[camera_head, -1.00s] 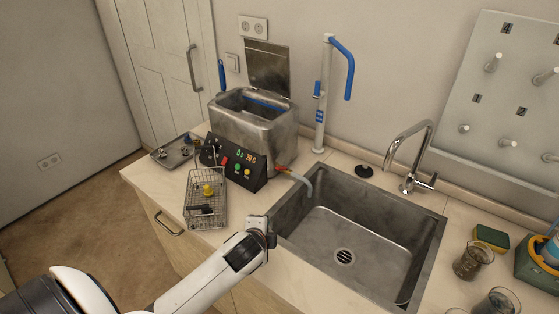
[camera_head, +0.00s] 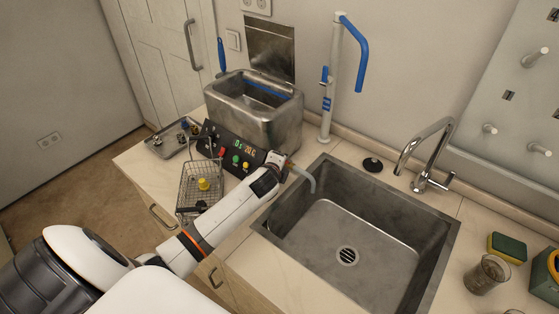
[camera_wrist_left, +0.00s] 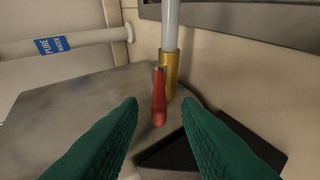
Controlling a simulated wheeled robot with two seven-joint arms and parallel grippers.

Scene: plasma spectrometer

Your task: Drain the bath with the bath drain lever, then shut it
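The ultrasonic-type metal bath (camera_head: 262,128) stands on the counter with its lid up and a black control panel in front. In the left wrist view, the red drain lever (camera_wrist_left: 159,97) sits on a brass valve (camera_wrist_left: 170,72) with a pale hose running from it. My left gripper (camera_wrist_left: 160,108) is open, its green fingers on either side of the lever, with gaps visible. In the head view my left gripper (camera_head: 282,163) is at the bath's lower right corner and hides the lever. The hose (camera_head: 306,178) bends over the sink (camera_head: 325,240). The right gripper is not seen.
A wire basket (camera_head: 188,208) with a yellow item stands left of my forearm, and a metal tray (camera_head: 160,149) lies behind it. The chrome faucet (camera_head: 420,160), black stopper (camera_head: 372,164) and blue-handled pure-water post (camera_head: 330,85) stand behind the sink. A sponge (camera_head: 507,248) and beaker (camera_head: 484,275) are right.

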